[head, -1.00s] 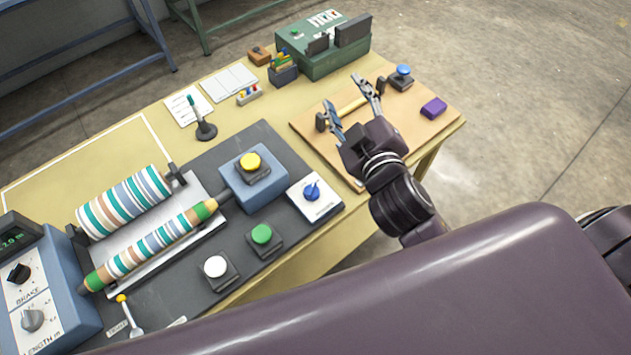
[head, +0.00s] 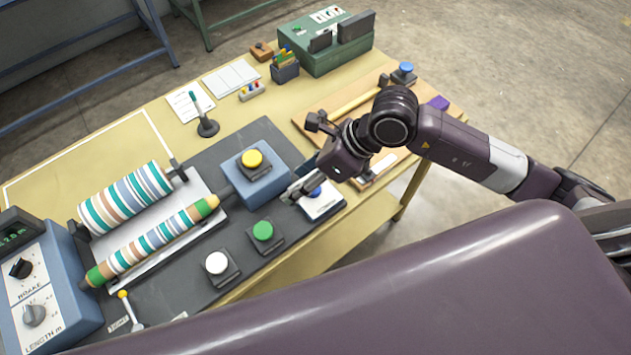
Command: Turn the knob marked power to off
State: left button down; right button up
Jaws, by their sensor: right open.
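A small blue knob (head: 315,192) sits on a white plate (head: 325,207) at the right end of the dark machine bed. The print on this plate is too small to read, so I cannot tell whether it says power. My right gripper (head: 300,181) is open just above and beside this knob, with its fingers pointing left. I cannot tell whether a finger touches the knob. Two other knobs, the black brake knob (head: 20,268) and grey length knob (head: 34,315), are on the blue box at left. My left gripper is not in view.
A yellow button (head: 252,159) on a blue housing, a green button (head: 263,231) and a white button (head: 216,263) stand near the gripper. A striped roll (head: 125,197) lies at left. A green box (head: 325,60) stands at the back.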

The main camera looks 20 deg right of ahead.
jog(key=w+d+f+h, duration=0.2)
jog(key=d+h, duration=0.1)
jog(key=d, duration=0.4)
jog(key=p+x, duration=0.2)
jog(key=x, duration=0.5)
jog(key=shift+s+a+f, duration=0.1)
jog(key=shift+a+f, duration=0.05)
jog(key=shift+f, duration=0.25)
jog(key=shift+c, duration=0.4)
